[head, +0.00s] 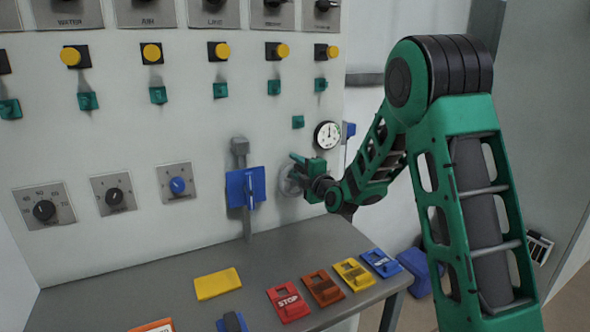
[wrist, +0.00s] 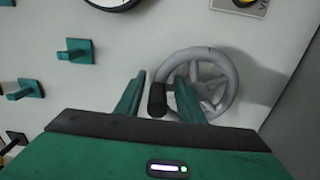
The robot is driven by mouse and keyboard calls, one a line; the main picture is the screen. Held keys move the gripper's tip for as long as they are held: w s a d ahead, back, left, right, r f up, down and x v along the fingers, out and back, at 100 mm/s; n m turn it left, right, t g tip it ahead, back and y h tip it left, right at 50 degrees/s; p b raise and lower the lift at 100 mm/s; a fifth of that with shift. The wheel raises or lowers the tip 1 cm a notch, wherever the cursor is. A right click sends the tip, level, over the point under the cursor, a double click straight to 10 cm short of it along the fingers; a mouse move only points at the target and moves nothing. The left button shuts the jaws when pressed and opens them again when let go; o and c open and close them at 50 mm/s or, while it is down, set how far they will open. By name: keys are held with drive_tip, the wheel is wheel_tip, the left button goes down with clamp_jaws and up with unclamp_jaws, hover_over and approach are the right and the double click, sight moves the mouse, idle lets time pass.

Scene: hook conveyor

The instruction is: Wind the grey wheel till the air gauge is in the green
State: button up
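The grey wheel (wrist: 229,75) is on the upright panel and shows spokes and a dark crank knob (wrist: 157,99). In the head view the wheel (head: 288,182) is partly hidden behind my gripper (head: 296,165). In the wrist view my gripper (wrist: 158,92) has its two green fingers apart, one on each side of the knob, with a gap visible on both sides. The round white air gauge (head: 327,135) is above and right of the wheel; its needle is too small to read against any green band. Only its lower rim (wrist: 115,4) shows in the wrist view.
A blue lever plate (head: 240,188) is left of the wheel. Green pegs (wrist: 75,50) stick out of the panel nearby. Below, a grey shelf (head: 170,282) carries a yellow plate (head: 217,284), a red STOP plate (head: 288,302) and other coloured plates.

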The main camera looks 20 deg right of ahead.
drive_tip(key=v, duration=1)
drive_tip(key=shift+s, duration=0.35)
